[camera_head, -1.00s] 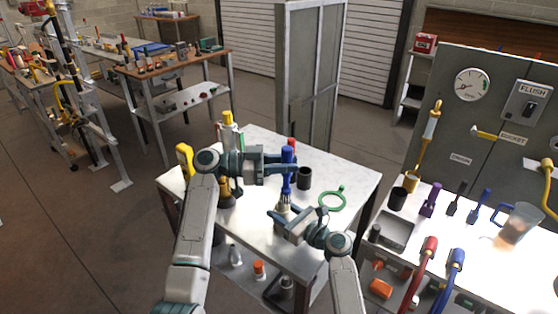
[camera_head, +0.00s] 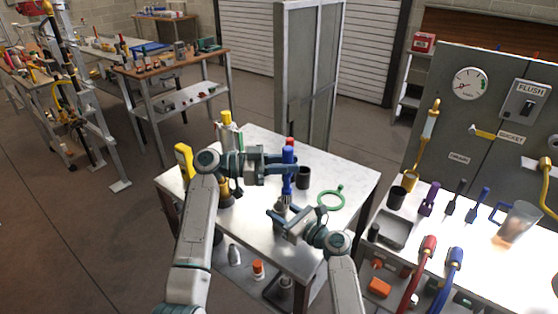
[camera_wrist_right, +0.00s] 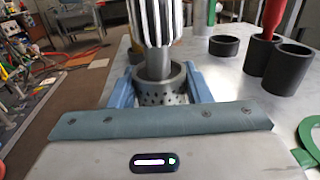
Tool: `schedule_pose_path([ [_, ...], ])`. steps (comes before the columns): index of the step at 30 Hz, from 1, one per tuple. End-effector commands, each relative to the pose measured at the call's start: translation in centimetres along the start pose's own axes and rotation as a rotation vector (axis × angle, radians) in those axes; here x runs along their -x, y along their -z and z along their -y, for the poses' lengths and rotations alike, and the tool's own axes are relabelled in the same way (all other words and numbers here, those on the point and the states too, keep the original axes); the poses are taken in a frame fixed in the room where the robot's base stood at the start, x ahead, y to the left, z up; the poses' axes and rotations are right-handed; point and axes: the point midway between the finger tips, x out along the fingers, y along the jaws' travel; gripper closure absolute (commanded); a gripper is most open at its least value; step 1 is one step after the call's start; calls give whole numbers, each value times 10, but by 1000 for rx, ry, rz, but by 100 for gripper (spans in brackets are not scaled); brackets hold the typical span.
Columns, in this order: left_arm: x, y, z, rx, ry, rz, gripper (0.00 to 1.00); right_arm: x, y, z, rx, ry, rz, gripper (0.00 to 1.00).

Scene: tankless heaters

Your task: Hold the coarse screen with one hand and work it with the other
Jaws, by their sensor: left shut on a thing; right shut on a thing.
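The coarse screen (camera_wrist_right: 158,92) is a short dark grey perforated cylinder in the right wrist view. My right gripper (camera_wrist_right: 158,94) is shut on it, with a blue finger on each side; this gripper (camera_head: 282,210) also shows in the head view above the white table. My left gripper (camera_head: 288,170) is shut on an upright tool with a blue handle (camera_head: 288,155). The tool's ribbed grey-and-white head (camera_wrist_right: 153,22) is above the screen in the right wrist view. A grey shaft below that head reaches down into the screen's opening; how deep is hidden.
A green ring (camera_head: 331,198) and a dark cup (camera_head: 303,178) are on the white table (camera_head: 345,170) to the right. A yellow tool (camera_head: 185,158) stands at its left. A sink bench with several tools and a clear pitcher (camera_head: 518,222) is at the right.

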Motion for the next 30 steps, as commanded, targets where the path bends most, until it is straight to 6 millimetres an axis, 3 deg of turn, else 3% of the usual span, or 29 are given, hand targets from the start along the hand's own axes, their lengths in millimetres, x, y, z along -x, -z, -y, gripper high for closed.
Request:
schedule_pose_path([
  [14,32,0,26,1,1,2,98,0,0,0,0,0,0,82],
  [18,32,21,25,-4,-1,0,98,0,0,0,0,0,0,82],
  [30,31,55,25,-2,0,0,98,0,0,0,0,0,0,82],
])
